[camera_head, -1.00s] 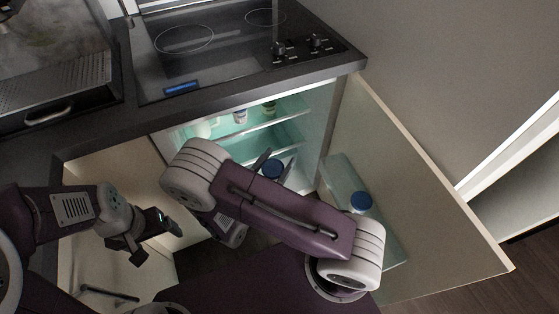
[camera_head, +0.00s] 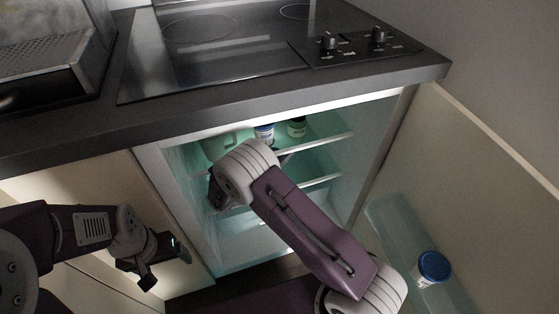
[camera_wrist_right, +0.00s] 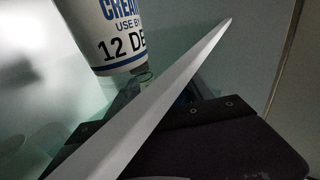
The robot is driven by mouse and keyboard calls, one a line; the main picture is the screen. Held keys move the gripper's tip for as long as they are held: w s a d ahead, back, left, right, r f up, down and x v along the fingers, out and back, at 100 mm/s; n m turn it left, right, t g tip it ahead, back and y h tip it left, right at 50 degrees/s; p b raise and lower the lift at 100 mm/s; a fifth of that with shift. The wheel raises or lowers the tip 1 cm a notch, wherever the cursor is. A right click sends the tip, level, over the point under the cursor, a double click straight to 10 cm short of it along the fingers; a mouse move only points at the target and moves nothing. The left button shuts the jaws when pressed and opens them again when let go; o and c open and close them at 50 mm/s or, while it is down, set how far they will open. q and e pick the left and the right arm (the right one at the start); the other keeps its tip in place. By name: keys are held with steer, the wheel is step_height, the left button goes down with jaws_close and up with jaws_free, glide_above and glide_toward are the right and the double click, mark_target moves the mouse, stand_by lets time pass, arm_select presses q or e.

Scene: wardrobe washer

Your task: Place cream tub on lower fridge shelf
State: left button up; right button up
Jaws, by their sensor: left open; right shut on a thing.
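My right gripper (camera_wrist_right: 190,105) is inside the open fridge, shut on the blue-lidded cream tub. In the head view my own arm hides that tub and most of the gripper. The lower fridge shelf (camera_head: 318,184) is partly behind my arm. A white tub labelled cream (camera_wrist_right: 122,40) in the wrist view seems to stand on the upper shelf. My left gripper (camera_head: 166,264) is open and empty, outside the fridge at left.
The upper shelf (camera_head: 325,145) holds a white and blue tub (camera_head: 264,132) and a dark-lidded jar (camera_head: 297,128). The fridge door (camera_head: 455,190) stands open at right, with a blue-lidded tub (camera_head: 432,270) in its rack. The countertop (camera_head: 230,118) overhangs the opening.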

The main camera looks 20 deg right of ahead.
steer(key=shift+w+a+r, duration=0.3)
steer(key=shift+w+r, duration=0.35)
steer(key=shift+r, duration=0.05)
step_height(320, 180, down, 7)
steer(key=b, duration=0.6)
steer(key=shift+s+f, duration=0.1)
steer(key=shift+f+b, duration=0.3)
steer(key=shift+f, duration=0.3)
steer(key=shift+f, duration=0.3)
steer(key=o, duration=1.7)
